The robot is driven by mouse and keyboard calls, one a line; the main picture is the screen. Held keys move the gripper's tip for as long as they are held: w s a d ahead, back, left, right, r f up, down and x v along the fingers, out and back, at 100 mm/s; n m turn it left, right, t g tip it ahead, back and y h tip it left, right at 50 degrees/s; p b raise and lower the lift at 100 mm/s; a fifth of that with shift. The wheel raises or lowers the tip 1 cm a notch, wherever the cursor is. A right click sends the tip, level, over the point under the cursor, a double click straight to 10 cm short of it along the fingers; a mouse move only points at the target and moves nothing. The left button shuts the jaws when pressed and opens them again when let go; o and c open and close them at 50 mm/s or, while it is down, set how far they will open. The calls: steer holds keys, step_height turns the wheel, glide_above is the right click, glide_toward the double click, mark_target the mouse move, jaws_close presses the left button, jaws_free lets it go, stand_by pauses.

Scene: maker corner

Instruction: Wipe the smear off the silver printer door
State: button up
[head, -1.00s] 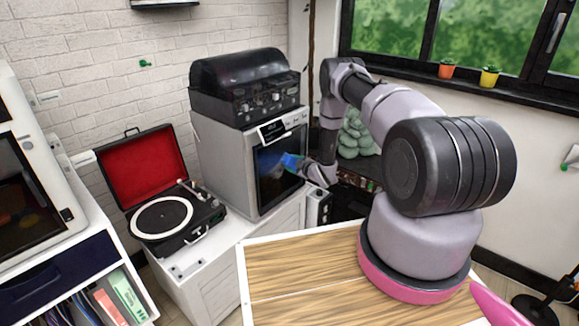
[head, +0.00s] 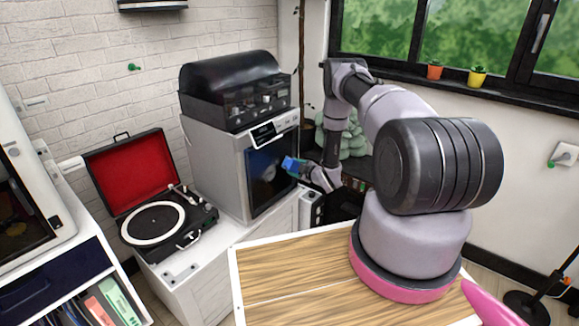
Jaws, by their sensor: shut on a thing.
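The silver printer (head: 212,160) stands on a white cabinet in the middle left. Its dark door (head: 266,192) faces right. A faint pale patch shows on the door's upper middle; I cannot tell whether it is the smear or a reflection. My gripper (head: 298,167) is small in this view, in front of the door's right side. It is shut on a blue block-like wiper (head: 290,163). The wiper overlaps the door's right edge in the picture; it appears apart from the glass, but contact is hard to judge. The fingers are partly hidden.
A dark-lidded machine (head: 236,90) sits on the printer. An open record player (head: 160,222) with a red lid stands to its left. A wooden-topped surface (head: 290,268) lies in front, under my arm.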

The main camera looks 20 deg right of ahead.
steer(key=shift+s+d, duration=0.45)
steer(key=shift+s, duration=0.2)
steer(key=shift+d, duration=0.1)
steer(key=shift+s+d, duration=0.4)
steer(key=shift+s, duration=0.2)
steer(key=shift+s+d, duration=0.35)
steer(key=shift+s, duration=0.25)
glide_toward(264, 180)
step_height(264, 180, down, 2)
steer(key=d, duration=0.3)
steer(key=shift+w+a, duration=1.8)
steer(key=shift+w, duration=0.3)
steer(key=shift+w+a, duration=0.6)
steer(key=shift+w, duration=0.2)
